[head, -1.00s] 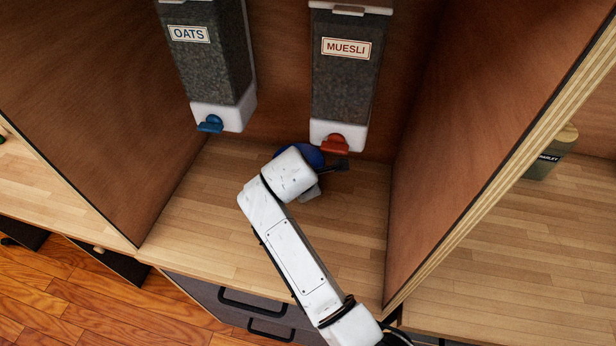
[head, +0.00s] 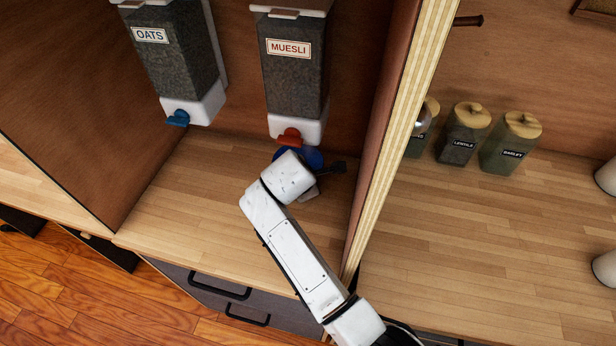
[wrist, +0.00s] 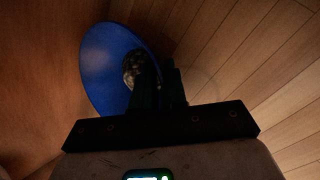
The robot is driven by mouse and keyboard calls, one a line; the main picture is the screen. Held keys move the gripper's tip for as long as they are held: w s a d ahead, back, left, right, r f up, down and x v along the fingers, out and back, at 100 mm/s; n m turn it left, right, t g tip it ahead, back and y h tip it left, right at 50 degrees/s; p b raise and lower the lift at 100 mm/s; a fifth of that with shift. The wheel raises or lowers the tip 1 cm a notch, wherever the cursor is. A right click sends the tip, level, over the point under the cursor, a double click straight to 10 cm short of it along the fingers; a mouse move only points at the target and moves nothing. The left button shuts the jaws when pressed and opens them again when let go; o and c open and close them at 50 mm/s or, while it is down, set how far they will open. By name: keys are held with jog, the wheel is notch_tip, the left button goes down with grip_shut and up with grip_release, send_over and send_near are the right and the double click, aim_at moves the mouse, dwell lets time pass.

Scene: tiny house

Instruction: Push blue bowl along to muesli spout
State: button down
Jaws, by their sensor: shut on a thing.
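The blue bowl (head: 314,157) is mostly hidden behind my arm's end in the head view, on the wooden counter just below and slightly right of the muesli spout (head: 289,137). The spout has a red lever under the MUESLI dispenser (head: 296,75). In the wrist view the bowl (wrist: 100,62) shows as a tilted blue oval with a speckled patch at its inner right side. My gripper (wrist: 158,85) is shut on the bowl at its right side; its dark fingers are hard to make out. In the head view my gripper (head: 325,172) is partly hidden.
The OATS dispenser (head: 180,60) with a blue lever (head: 178,118) hangs to the left. A wooden divider (head: 385,130) stands close on the right. Beyond it are labelled jars (head: 464,133). The counter (head: 200,205) left of my arm is clear.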

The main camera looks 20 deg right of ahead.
jog(key=shift+s+d, duration=0.2)
jog(key=shift+d, duration=0.15)
